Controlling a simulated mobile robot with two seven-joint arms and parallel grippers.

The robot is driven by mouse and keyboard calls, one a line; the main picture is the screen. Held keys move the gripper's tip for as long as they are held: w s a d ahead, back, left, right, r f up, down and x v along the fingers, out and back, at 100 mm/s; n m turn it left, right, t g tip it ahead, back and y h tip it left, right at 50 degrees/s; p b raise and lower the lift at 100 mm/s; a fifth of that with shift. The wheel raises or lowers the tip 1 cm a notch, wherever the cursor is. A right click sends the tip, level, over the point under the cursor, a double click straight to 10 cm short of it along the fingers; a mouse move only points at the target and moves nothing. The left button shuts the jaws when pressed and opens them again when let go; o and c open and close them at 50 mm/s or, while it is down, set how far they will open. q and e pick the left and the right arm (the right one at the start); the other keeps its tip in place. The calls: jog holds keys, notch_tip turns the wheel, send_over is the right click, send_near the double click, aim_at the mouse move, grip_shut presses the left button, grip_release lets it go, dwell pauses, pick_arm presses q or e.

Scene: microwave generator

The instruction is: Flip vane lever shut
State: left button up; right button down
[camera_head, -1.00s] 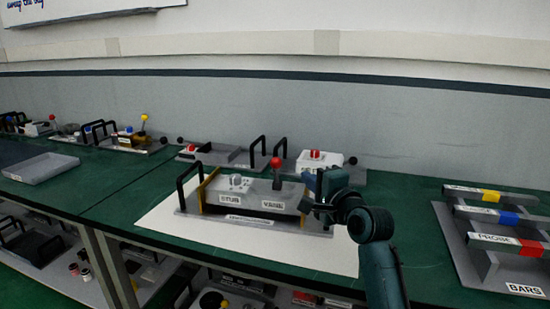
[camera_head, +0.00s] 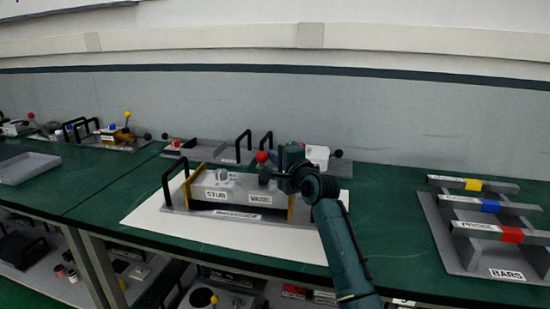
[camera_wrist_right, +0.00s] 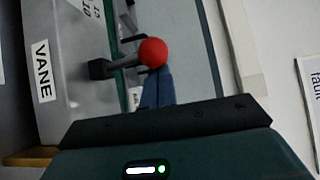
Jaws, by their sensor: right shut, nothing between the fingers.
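The grey unit (camera_head: 236,190) labelled STUB and VANE stands on a white mat. The vane lever has a red ball (camera_head: 261,157) and rises above the VANE side. In the right wrist view, the red ball (camera_wrist_right: 153,52) sits on a dark rod from a black pivot (camera_wrist_right: 101,69) beside the VANE label (camera_wrist_right: 42,71). My right gripper (camera_head: 270,173) is shut and empty, just right of the lever. In the wrist view, its blue finger (camera_wrist_right: 158,92) appears right by the ball; I cannot tell whether they touch. My left gripper is out of view.
A black handle (camera_head: 178,180) stands at the unit's left end. A rack of bars (camera_head: 490,273) stands at the right. Other apparatus lines the back near the wall. A grey tray (camera_head: 28,170) lies at far left. Green table between unit and rack is clear.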

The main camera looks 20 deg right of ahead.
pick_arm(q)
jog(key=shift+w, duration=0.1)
pick_arm(e)
jog(key=shift+s+a+f+n+t+b, duration=0.2)
jog(key=shift+s+f+n+t+b, duration=0.1)
jog(key=shift+b, duration=0.15)
jog(key=shift+s+a+r+y+p, duration=0.2)
jog(key=shift+r+y+p, duration=0.15)
jog(key=shift+p, duration=0.65)
jog(key=shift+s+f+p, duration=0.15)
jog(key=shift+s+p, duration=0.15)
jog(key=shift+p, duration=0.3)
jog(key=shift+a+f, duration=0.15)
jog(key=shift+f, duration=0.05)
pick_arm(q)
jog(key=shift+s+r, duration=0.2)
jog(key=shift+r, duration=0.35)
